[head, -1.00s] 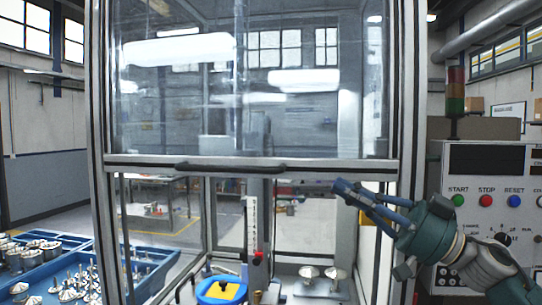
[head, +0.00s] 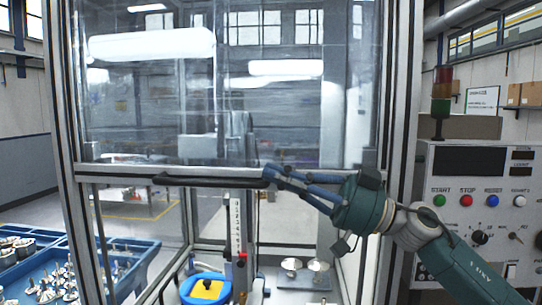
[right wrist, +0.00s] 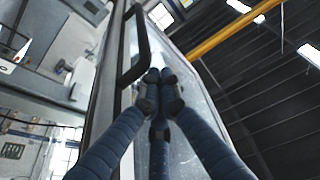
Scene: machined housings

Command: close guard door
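The guard door (head: 130,172) is a clear framed panel. It sits high in the enclosure's metal frame, with its lower rail across mid-height and the space below uncovered. A dark bar handle (head: 205,181) runs along that rail; it also shows in the right wrist view (right wrist: 141,45). My right gripper (head: 268,173) is at the handle's right end in the head view. In the right wrist view its fingertips (right wrist: 158,76) are together beside the handle, with nothing seen between them. Whether they touch the handle or rail cannot be told. My left gripper is not in view.
Inside the enclosure stand a blue and yellow fixture (head: 206,290), an upright scale (head: 236,225) and metal parts (head: 318,267). A blue tray (head: 120,265) of parts lies left. A control panel (head: 480,200) with buttons stands right of the frame.

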